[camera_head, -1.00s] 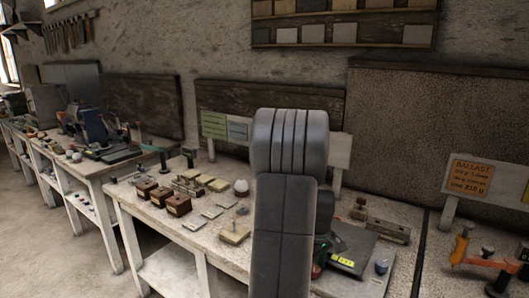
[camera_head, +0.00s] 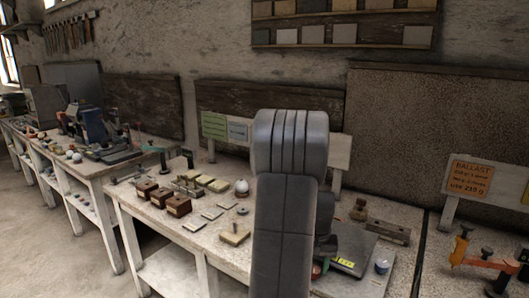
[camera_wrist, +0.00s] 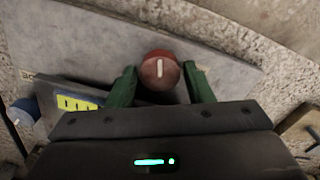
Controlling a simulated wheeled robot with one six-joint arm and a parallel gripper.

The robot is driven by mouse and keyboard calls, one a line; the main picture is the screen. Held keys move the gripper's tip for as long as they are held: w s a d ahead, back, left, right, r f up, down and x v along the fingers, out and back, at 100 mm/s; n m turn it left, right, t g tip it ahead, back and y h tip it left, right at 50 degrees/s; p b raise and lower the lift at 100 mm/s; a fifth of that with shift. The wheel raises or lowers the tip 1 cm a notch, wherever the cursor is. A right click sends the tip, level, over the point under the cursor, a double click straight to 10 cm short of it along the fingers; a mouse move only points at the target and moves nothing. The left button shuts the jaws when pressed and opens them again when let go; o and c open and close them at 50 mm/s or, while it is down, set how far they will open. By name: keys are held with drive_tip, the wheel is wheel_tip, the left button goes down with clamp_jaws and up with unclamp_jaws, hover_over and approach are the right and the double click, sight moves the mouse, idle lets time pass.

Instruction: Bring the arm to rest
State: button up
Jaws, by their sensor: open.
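My arm (camera_head: 285,215) stands upright in the middle of the head view and hides most of my gripper there. In the wrist view my gripper (camera_wrist: 160,82) is open, with one green finger on each side. A round reddish-brown piece (camera_wrist: 160,70) with a white mark shows between the fingertips. I cannot tell whether it lies between the fingers or below them; no finger visibly grips it. In the head view the grey device with the yellow display (camera_head: 346,262) is at the right of my arm.
A pale sphere (camera_head: 241,186), dark brown blocks (camera_head: 179,205) and several flat pieces stand on the bench left of my arm. A blue-and-white round piece (camera_head: 382,266) is at the right. An orange-handled tool (camera_head: 460,248) and the ballast sign (camera_head: 470,177) are farther right. Open floor (camera_head: 60,265) lies at lower left.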

drive_tip(key=shift+m, duration=1.1)
